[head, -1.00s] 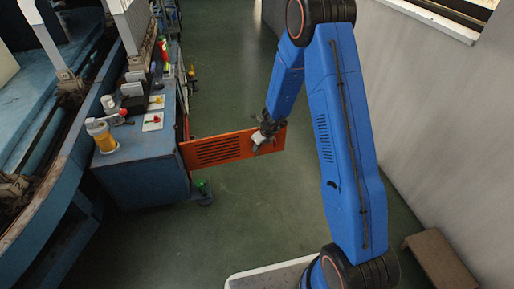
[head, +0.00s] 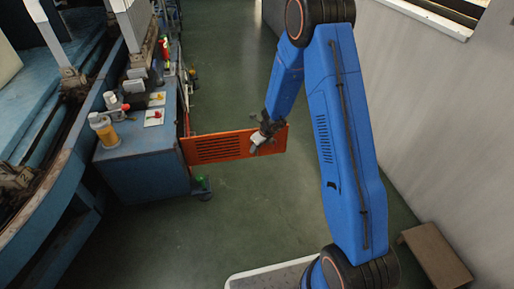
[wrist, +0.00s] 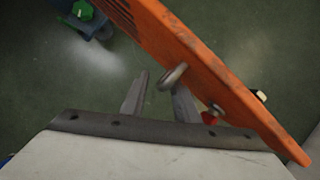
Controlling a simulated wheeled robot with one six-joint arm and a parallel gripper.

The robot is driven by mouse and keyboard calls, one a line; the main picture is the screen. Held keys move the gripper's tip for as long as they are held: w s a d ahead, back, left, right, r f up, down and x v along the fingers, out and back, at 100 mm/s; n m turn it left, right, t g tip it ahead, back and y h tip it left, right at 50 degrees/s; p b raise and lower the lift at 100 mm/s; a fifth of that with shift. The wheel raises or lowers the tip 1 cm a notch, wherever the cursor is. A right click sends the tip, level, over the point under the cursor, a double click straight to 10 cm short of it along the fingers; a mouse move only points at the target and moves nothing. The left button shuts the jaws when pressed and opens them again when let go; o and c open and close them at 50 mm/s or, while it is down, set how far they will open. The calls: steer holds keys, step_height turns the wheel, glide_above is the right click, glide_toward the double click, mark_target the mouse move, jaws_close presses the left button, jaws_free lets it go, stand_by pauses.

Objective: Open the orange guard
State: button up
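The orange guard (head: 218,147) is a slotted panel, swung out from the blue machine cabinet (head: 140,175) and standing out over the floor. Its left end is at the cabinet and its free end points right. My gripper (head: 268,130) is at the guard near that free end. In the wrist view the guard (wrist: 205,70) runs diagonally at the right. A round metal handle (wrist: 173,76) on it sits by the right fingertip. The two fingers (wrist: 160,90) are apart, with a gap between them. I see no firm grip on the handle.
A jar with yellow contents (head: 104,132) and a red-and-white bottle (head: 113,102) stand on the cabinet top. A green-topped foot (head: 201,185) is below the guard. A brown step (head: 435,258) is by the right wall. The green floor between is clear.

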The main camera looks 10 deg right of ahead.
steer(key=v, duration=1.7)
steer(key=shift+r, duration=0.25)
steer(key=shift+s+a, duration=0.1)
